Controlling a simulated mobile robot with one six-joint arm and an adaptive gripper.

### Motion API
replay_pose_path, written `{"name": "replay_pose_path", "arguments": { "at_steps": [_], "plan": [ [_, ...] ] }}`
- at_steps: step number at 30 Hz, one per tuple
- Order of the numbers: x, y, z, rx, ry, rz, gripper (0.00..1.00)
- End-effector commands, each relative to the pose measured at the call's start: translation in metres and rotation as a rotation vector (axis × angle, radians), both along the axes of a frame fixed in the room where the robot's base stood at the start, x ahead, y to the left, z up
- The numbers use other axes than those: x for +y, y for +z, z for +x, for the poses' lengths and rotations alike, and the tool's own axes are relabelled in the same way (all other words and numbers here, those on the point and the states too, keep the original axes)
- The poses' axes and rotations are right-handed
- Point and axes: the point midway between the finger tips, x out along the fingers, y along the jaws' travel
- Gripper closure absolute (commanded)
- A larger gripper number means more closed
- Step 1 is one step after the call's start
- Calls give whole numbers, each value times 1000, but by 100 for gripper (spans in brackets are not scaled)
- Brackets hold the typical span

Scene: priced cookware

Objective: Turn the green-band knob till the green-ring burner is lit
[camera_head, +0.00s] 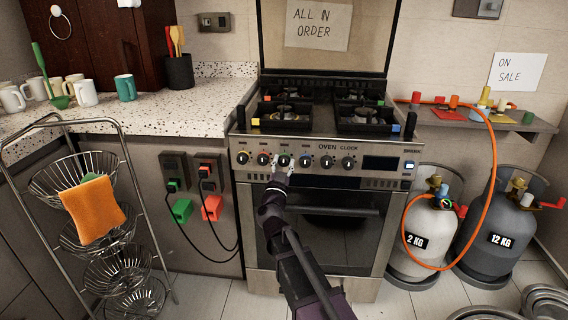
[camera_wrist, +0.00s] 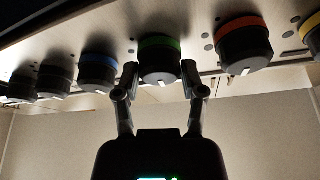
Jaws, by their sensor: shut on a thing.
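The green-band knob (camera_wrist: 160,58) is black with a green ring at its base, in the middle of the wrist view. Its white mark faces the camera, tilted slightly. My gripper (camera_wrist: 160,80) has one finger on each side of it and is shut on it. In the head view my gripper (camera_head: 282,169) reaches the third knob from the left (camera_head: 284,160) on the stove front and partly covers it. The stove top (camera_head: 320,112) holds several burners under dark grates.
An orange-band knob (camera_wrist: 243,47) and a blue-band knob (camera_wrist: 98,68) flank the held knob closely. The oven handle (camera_head: 338,211) is below. Gas cylinders (camera_head: 425,235) with an orange hose stand right; a wire basket rack (camera_head: 110,232) stands left.

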Motion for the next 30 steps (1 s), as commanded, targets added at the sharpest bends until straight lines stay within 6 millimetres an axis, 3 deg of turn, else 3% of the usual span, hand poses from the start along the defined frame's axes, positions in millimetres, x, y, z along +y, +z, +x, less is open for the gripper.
{"name": "replay_pose_path", "arguments": {
  "at_steps": [8, 30],
  "plan": [
    [1, 2, 2, -6, 0, 164, 94],
    [0, 3, 3, -28, 0, 820, 94]
  ]
}}
